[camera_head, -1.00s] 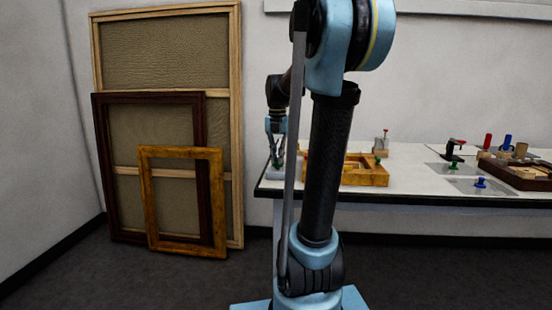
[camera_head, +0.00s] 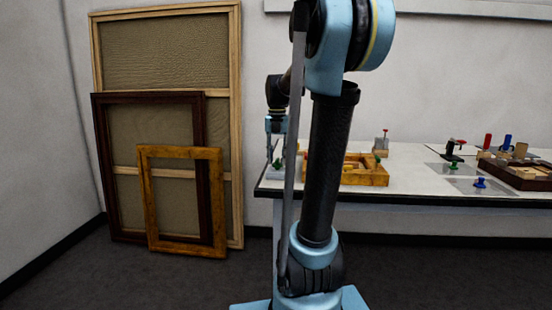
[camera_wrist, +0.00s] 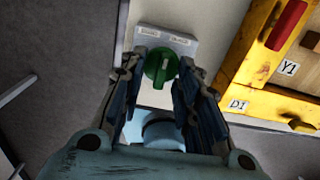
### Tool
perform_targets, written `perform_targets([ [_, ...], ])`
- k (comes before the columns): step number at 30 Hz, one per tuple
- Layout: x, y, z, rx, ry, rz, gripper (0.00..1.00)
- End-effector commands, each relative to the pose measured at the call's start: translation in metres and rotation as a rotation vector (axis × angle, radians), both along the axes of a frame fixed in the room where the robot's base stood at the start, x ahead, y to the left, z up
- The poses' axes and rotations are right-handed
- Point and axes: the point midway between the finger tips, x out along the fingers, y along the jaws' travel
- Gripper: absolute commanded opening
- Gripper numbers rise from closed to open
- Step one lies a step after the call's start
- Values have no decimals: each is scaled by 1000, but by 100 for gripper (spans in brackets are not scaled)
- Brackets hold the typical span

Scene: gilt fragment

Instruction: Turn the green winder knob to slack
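The green winder knob (camera_wrist: 160,68) sits on a light grey plate (camera_wrist: 150,36) with two small labels, too small to read. In the head view the knob (camera_head: 277,163) is at the left end of the table, below my gripper (camera_head: 276,145). In the wrist view my gripper (camera_wrist: 163,80) is open, with one finger on each side of the knob and narrow gaps between. The knob's ridge stands nearly upright in that view, slightly tilted. I cannot tell how far above the plate the fingertips are.
A yellow wooden frame (camera_wrist: 259,102) with a red part and tags Y1 and D1 lies close to the right. The table (camera_head: 408,187) holds blue, red and green knobs farther right. Picture frames (camera_head: 150,243) lean on the wall at left.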

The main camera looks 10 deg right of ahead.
Motion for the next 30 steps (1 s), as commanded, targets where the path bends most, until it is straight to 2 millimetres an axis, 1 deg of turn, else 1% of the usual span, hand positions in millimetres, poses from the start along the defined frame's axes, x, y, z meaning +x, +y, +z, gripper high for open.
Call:
perform_targets([
  [7, -1, 0, 1, -1, 1, -1, 30],
  [11, 0, 0, 9, -1, 1, -1, 30],
  [14, 0, 0, 23, -1, 1, -1, 30],
  [24, 1, 0, 84, 0, 2, -1, 30],
  [27, 1, 0, 98, 0, 2, -1, 30],
  [30, 1, 0, 109, 0, 2, 0, 30],
])
